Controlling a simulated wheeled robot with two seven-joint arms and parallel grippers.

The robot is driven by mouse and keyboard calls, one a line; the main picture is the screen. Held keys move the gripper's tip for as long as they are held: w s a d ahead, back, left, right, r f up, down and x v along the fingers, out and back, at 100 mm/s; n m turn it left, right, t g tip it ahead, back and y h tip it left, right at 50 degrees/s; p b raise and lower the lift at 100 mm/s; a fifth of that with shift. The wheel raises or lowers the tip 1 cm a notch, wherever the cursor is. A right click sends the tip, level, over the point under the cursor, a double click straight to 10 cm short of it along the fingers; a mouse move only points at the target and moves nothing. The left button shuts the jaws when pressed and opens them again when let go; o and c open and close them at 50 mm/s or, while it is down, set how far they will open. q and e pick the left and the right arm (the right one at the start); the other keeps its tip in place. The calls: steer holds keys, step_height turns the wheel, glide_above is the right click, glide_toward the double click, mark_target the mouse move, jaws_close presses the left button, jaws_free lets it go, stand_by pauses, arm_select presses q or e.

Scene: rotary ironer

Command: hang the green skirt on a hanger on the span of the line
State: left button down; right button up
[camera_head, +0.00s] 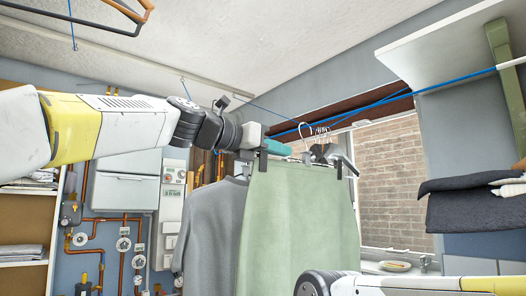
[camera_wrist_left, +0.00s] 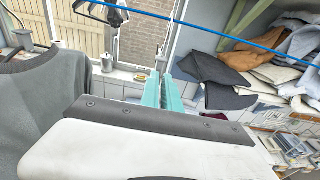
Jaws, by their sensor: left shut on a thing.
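The green skirt (camera_head: 288,225) hangs from a clip hanger, with dark clips (camera_head: 263,161) at its waist. My left gripper (camera_head: 278,148), with teal fingers, is shut at the top of this hanger, above the skirt. A pale hanger hook (camera_head: 304,131) rises just right of the fingers, close to the blue line (camera_head: 370,106). I cannot tell whether it rests on the line. In the left wrist view the teal fingers (camera_wrist_left: 163,90) are close together below the line (camera_wrist_left: 225,37); I cannot make out the skirt there. My right gripper is not in view.
A grey garment (camera_head: 212,232) hangs left of the skirt. Dark hangers (camera_head: 322,150) hang just behind it. Folded dark cloths (camera_head: 470,207) lie at the right, under a white shelf (camera_head: 450,45). A window (camera_head: 392,180) is behind. Part of my right arm shows bottom right.

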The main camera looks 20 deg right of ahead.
arm_select(q)
steer(key=shift+f, duration=0.1)
steer(key=c, duration=1.5)
jaws_free()
steer(key=shift+f, duration=0.1)
steer(key=shift+a, duration=0.1)
steer(key=v, duration=0.7)
steer(key=shift+s+a, duration=0.1)
steer(key=shift+a, duration=0.25)
